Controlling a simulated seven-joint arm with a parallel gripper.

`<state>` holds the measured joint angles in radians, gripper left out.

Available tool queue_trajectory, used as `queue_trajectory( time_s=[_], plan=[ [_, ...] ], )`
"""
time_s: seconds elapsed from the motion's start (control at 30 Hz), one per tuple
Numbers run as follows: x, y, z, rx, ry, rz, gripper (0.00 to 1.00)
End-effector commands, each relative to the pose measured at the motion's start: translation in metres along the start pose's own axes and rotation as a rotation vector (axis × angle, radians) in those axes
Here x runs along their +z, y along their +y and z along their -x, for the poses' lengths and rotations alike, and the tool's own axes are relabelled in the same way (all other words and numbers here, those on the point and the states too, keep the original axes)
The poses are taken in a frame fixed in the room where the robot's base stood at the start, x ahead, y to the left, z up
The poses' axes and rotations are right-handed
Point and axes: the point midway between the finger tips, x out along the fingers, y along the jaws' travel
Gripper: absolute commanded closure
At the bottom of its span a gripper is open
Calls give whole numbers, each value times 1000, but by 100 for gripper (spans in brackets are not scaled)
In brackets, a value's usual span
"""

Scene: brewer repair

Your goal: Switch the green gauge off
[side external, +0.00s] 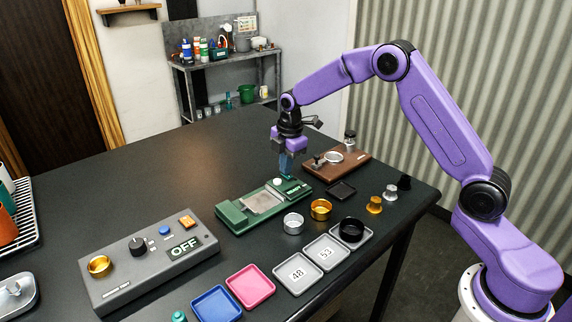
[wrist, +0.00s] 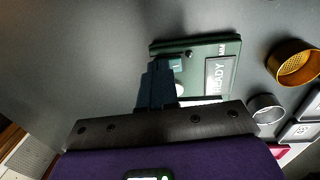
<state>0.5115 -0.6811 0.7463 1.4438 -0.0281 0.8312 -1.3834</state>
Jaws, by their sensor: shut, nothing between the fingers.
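The green gauge (side external: 233,213) lies on the black table, with a pale square plate on its top, a white round button (side external: 277,182) and a small dark display (side external: 293,188). In the wrist view the gauge (wrist: 200,50) shows only in part, and its display (wrist: 216,78) seems to read "READY". My gripper (side external: 286,174) is shut and empty, pointing down at the far end of the gauge near the button. In the wrist view its fingers (wrist: 156,84) cover part of the gauge and of the button. I cannot tell whether the fingertips touch it.
A brown board (side external: 345,162) with a ring stands just right of my gripper. Silver (side external: 293,224) and gold (side external: 320,209) baskets sit in front of the gauge. A grey box (side external: 130,275) reading "OFF", coloured trays and scales are nearer. The table behind the gauge is clear.

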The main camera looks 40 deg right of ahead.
Motion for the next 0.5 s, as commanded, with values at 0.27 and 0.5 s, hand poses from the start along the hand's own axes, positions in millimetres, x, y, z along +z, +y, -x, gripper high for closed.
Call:
queue_trajectory(
  time_s=[0.27, 0.5],
  plan=[
    [0, 5, -13, -3, 0, -1, 100],
    [0, 5, -15, -6, -1, 1, 100]
  ],
)
